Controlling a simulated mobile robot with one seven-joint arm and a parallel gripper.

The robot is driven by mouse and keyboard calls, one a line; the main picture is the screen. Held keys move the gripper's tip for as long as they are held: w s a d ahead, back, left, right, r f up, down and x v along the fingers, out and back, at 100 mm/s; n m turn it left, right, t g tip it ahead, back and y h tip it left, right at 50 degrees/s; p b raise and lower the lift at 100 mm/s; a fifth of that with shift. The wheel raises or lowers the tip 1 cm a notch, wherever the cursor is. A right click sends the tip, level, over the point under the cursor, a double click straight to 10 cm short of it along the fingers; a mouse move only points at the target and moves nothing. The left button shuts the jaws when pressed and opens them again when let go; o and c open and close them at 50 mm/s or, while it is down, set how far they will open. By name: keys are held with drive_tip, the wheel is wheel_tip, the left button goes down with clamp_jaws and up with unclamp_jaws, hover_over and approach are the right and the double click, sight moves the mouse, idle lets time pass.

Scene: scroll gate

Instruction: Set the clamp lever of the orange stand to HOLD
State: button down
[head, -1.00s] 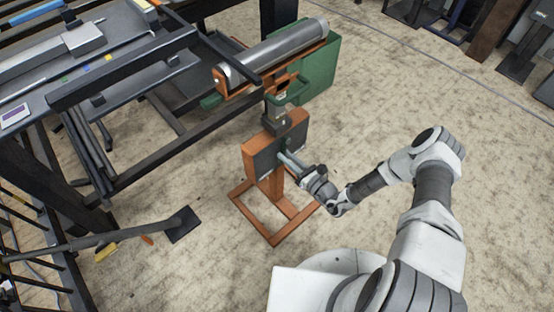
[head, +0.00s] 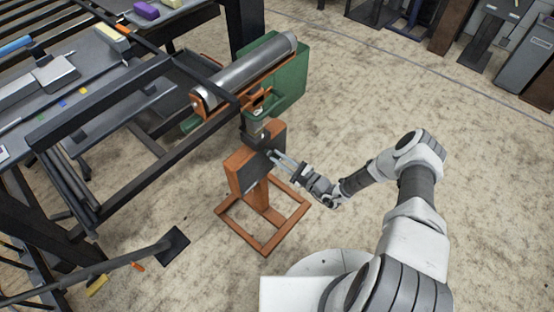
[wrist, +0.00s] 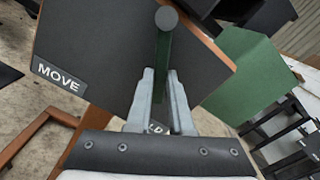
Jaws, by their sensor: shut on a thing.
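The orange stand (head: 240,178) stands on the floor with a dark plate (wrist: 95,55) on its face. The plate has a MOVE label (wrist: 59,76) at the lower left. A second label, its end reading "LD" (wrist: 156,128), is mostly hidden behind my fingers. The clamp lever (wrist: 163,58) is a dark green bar running down from a grey round knob or hub (wrist: 166,18). My gripper (wrist: 164,85) is shut on the lever's lower part, which lines up with the partly hidden label. In the head view my gripper (head: 273,156) is at the plate's upper right.
A grey roller (head: 250,73) on an orange cradle and a green block (head: 285,85) are behind the stand. A dark-framed table (head: 110,90) stands at the left. A dark foot plate (head: 174,245) is on the floor at lower left. The floor at right is open.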

drive_tip(key=shift+w+d+r+n, duration=0.1)
drive_tip(key=shift+w+r+n, duration=0.1)
drive_tip(key=shift+n, duration=0.3)
drive_tip(key=c, duration=0.8)
unclamp_jaws()
drive_tip(key=p+v, duration=0.3)
drive_tip(key=v, duration=1.4)
drive_tip(key=shift+s, duration=0.25)
drive_tip(key=shift+w+d, duration=0.1)
drive_tip(key=shift+d, duration=0.05)
